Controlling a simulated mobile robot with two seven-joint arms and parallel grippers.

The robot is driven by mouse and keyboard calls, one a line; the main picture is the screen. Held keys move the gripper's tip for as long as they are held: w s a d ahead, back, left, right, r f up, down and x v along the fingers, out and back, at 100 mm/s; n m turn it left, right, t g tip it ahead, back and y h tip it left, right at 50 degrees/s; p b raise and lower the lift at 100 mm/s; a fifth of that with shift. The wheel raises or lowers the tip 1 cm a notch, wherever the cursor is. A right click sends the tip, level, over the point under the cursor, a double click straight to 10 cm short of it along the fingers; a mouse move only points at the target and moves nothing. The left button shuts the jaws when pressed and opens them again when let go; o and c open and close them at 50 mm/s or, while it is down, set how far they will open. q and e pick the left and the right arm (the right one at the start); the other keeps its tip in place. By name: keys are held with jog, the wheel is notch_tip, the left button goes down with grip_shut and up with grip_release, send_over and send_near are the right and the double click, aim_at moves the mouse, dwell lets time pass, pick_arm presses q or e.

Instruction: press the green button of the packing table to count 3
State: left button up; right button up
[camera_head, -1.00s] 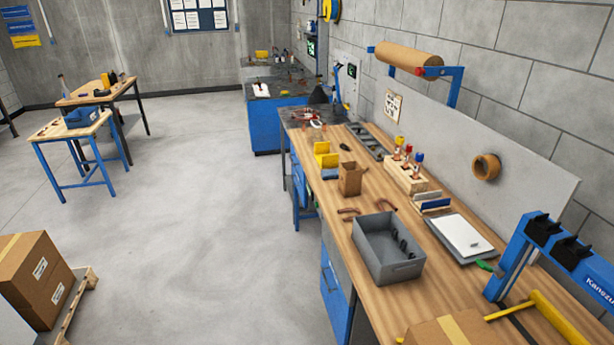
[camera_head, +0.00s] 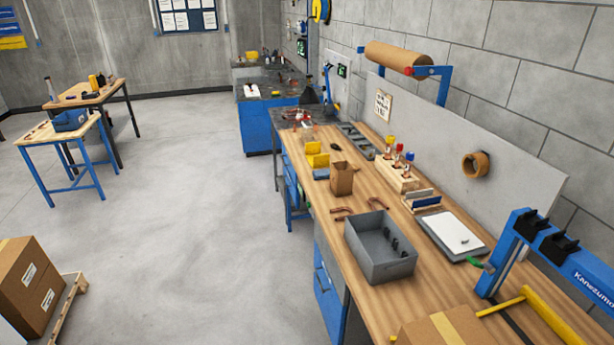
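The wooden packing table (camera_head: 395,303) runs along the wall on the right, with blue drawers (camera_head: 329,292) under it. A small green item (camera_head: 480,264) lies by the near edge of the clipboard, beside the blue frame; I cannot tell whether it is a button. No clear green button or count reading can be made out on the table. A small dark display with green marks (camera_head: 342,71) is on the wall at the far end. Neither of my grippers is in view.
On the table are a grey bin (camera_head: 380,247), a small open carton (camera_head: 341,178), a clipboard (camera_head: 452,236), a taped box (camera_head: 440,330) and a blue frame with a yellow bar (camera_head: 548,318). Boxes on a pallet (camera_head: 68,309) stand at lower left. The floor between (camera_head: 180,220) is clear.

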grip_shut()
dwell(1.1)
